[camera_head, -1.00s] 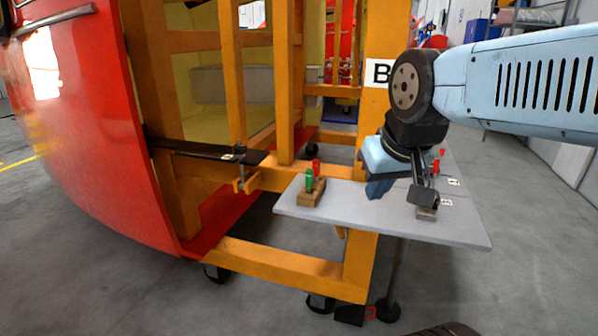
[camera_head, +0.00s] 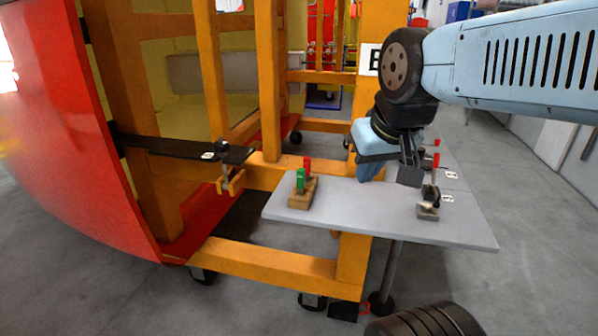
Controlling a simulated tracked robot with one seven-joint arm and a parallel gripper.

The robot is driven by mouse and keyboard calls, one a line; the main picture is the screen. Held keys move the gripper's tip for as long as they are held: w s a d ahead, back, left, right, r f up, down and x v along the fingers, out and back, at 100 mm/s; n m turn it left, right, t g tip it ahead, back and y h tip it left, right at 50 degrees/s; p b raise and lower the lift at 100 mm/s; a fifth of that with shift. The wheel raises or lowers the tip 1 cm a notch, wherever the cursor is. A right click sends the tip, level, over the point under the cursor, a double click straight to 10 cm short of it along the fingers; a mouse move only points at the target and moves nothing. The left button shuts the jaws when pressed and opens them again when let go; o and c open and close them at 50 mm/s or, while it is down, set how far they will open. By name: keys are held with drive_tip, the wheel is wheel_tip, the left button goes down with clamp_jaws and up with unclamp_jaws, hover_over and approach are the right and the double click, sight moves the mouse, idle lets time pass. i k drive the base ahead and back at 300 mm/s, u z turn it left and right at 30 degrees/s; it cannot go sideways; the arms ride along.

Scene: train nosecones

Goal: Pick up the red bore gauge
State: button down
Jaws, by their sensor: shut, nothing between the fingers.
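Two small red upright pieces show, and I cannot tell which is the red bore gauge. One red piece (camera_head: 307,163) stands beside a green one (camera_head: 300,179) in a wooden block (camera_head: 302,196) on the left of the grey table (camera_head: 345,213). The other red piece (camera_head: 436,160) is at the right of the table, partly hidden behind my arm end. My gripper (camera_head: 410,177) is shut and empty, pointing down over the right half of the table. It is right of the wooden block and apart from it.
A small block with a dark upright part (camera_head: 428,209) sits near the table's right front. An orange frame (camera_head: 280,265) with a large red shell (camera_head: 75,120) stands left and behind. A black clamp bar (camera_head: 185,150) juts toward the table. Grey floor is open at right.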

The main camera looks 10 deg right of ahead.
sight(306, 159)
drive_tip(key=k, duration=1.3)
drive_tip(key=z, duration=0.4)
drive_tip(key=i, duration=1.65)
drive_tip(key=u, duration=0.65)
